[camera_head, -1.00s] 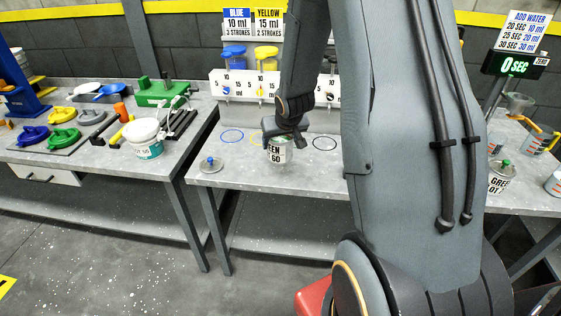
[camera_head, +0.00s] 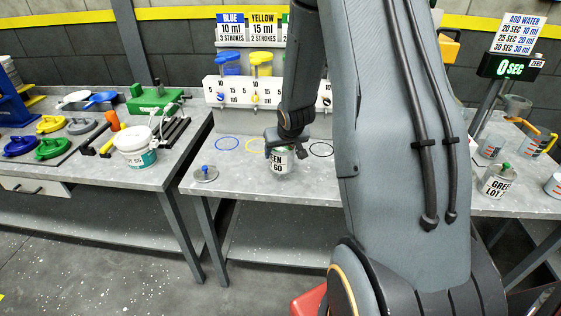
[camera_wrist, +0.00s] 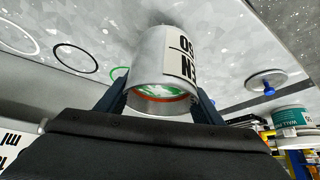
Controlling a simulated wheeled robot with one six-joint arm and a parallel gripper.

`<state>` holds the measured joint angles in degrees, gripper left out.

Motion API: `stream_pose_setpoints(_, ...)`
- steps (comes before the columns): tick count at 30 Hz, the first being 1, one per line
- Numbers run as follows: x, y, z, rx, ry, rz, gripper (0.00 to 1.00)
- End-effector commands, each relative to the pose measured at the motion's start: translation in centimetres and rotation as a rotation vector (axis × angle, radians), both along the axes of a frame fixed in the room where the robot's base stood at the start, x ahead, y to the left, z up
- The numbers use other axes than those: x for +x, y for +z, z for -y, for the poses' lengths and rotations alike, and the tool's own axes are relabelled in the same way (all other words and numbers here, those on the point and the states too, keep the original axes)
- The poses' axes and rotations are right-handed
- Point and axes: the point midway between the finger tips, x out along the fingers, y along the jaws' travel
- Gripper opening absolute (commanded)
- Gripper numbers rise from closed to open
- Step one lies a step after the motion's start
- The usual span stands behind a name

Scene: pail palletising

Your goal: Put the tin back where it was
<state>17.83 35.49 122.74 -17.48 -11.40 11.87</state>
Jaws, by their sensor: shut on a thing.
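Blue (camera_head: 227,144), yellow (camera_head: 246,147) and black (camera_head: 321,142) rings mark the bench. A green ring (camera_wrist: 117,73), partly hidden by the tin, shows in the wrist view.
A lid with a blue knob (camera_head: 205,174) lies near the bench's front left. A white pump stand (camera_head: 230,91) stands behind the rings. A lidded tin reading "GREEN LOT" (camera_head: 497,182) stands at right, beyond my arm. A white pail (camera_head: 135,148) stands on the left bench.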

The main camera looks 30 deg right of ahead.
Motion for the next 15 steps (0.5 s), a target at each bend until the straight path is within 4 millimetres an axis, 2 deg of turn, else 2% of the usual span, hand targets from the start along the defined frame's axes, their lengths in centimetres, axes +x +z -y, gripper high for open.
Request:
stream_pose_setpoints(7, -0.1, -3.0, 0.0, 0.001, -0.001, -0.003, 0.18)
stream_pose_setpoints(15, 0.0, -3.8, 0.0, -0.001, -0.001, 0.0, 0.18)
